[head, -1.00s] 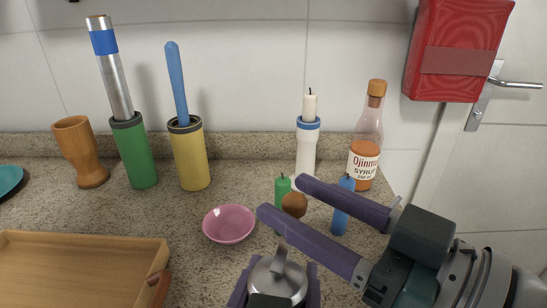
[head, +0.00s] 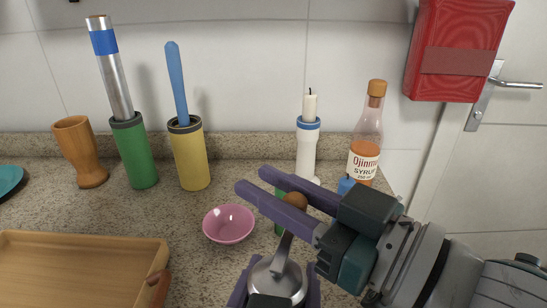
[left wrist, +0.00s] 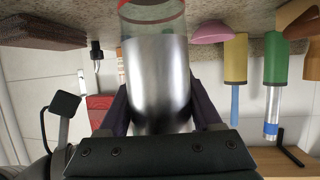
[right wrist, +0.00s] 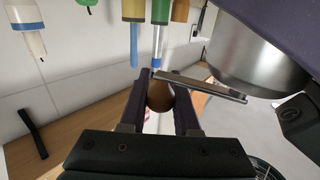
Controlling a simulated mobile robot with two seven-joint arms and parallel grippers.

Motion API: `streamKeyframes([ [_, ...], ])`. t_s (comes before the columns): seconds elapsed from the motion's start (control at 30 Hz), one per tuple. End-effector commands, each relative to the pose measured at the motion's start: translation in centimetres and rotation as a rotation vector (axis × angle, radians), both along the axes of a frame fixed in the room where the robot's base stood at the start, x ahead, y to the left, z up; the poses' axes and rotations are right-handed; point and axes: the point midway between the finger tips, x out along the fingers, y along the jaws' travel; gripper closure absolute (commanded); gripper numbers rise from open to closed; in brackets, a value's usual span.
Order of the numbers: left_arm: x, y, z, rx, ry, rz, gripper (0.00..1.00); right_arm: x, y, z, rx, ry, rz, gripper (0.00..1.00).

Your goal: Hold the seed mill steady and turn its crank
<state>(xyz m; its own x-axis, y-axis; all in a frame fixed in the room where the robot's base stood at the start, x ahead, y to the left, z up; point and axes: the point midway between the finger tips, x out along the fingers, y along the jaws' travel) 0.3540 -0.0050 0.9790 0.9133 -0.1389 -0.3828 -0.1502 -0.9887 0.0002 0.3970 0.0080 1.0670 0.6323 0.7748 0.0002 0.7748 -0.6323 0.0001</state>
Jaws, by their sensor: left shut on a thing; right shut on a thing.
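The seed mill (head: 290,288) stands at the bottom centre of the head view, with a silver domed top and a crank arm (head: 285,250) pointing away to a round brown knob (head: 296,200). My right gripper (head: 252,180) is shut on this knob, its purple fingers on either side. In the right wrist view the knob (right wrist: 160,95) sits between the fingers, with the flat crank arm (right wrist: 205,87) running right towards the mill body (right wrist: 262,65). My left gripper (left wrist: 158,95) is shut around the mill's shiny metal body (left wrist: 158,70); a clear section shows beyond it.
A pink bowl (head: 229,225) is left of the knob. A syrup bottle (head: 366,140) and white candle holder (head: 307,150) stand behind. A wooden tray (head: 85,243) lies left.

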Motion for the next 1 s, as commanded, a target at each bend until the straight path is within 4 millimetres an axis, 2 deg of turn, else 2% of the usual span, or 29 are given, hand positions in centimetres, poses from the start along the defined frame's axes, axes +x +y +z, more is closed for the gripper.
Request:
streamKeyframes([
  [0.03,0.0,0.1,-0.1,0.001,0.003,0.002,1.00,0.0,0.0,0.0,-0.001,0.001,-0.001,0.89],
  [0.13,0.0,0.1,-0.1,0.001,0.003,0.002,1.00,0.0,-0.1,0.0,-0.001,0.001,-0.001,1.00],
  [0.63,0.0,0.1,-0.1,0.001,0.002,0.001,1.00,0.0,-0.1,0.0,0.005,0.000,-0.034,1.00],
  [1.0,0.0,0.0,-0.1,0.001,0.003,0.001,1.00,-0.2,-1.6,0.2,0.013,0.002,-0.259,1.00],
])
